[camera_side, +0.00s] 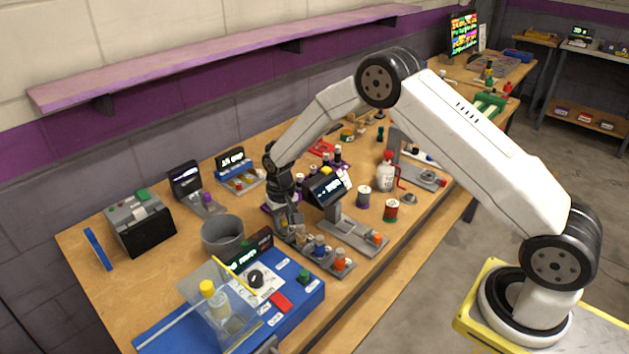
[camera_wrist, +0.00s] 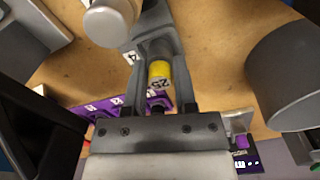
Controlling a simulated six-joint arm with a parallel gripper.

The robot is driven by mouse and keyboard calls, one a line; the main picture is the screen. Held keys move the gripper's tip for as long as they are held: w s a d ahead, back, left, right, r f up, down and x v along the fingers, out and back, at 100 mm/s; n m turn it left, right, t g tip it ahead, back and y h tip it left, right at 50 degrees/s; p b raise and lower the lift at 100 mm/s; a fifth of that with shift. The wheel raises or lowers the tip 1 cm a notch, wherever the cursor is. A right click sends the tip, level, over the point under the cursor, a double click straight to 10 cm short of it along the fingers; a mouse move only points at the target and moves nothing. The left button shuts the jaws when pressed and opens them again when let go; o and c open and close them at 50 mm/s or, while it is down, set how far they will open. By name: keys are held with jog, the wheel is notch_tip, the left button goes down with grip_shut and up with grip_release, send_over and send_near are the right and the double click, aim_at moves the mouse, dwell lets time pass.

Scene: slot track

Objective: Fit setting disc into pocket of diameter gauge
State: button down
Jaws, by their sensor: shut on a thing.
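In the wrist view my gripper (camera_wrist: 158,78) is shut on a yellow cylindrical piece marked 25 (camera_wrist: 160,76), which sits between its fingers. I take this as the setting disc. In the side view my gripper (camera_side: 288,217) points down at the far end of a low grey rack (camera_side: 314,258) and hides much of the piece. I cannot tell whether the piece touches the rack. A dark display unit (camera_side: 325,187) with a long grey base (camera_side: 349,238) stands just right of my gripper. It may be the diameter gauge. Its pocket cannot be made out.
The rack also holds a blue piece (camera_side: 319,247) and an orange piece (camera_side: 340,260). A grey cup (camera_side: 222,236) stands close left of my gripper. A blue panel box (camera_side: 292,303) with a clear guard is in front. Another display device (camera_side: 186,181) stands behind, left.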

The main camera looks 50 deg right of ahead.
aim_at(284, 219)
jog(key=shift+r, duration=0.5)
jog(key=shift+s+r, duration=0.2)
jog(key=shift+r, duration=1.05)
jog(key=s+r, duration=0.5)
jog(key=shift+r, duration=0.35)
jog(key=s+r, duration=0.1)
jog(key=s, duration=0.1)
jog(key=s+r, duration=0.1)
jog(key=s, duration=0.1)
jog(key=s+r, duration=0.1)
jog(key=s, duration=0.1)
jog(key=shift+s, duration=0.35)
jog(key=shift+s+r, duration=0.2)
jog(key=shift+s, duration=0.3)
jog(key=shift+s+r, duration=0.15)
jog(key=shift+s, duration=0.35)
jog(key=shift+d, duration=0.1)
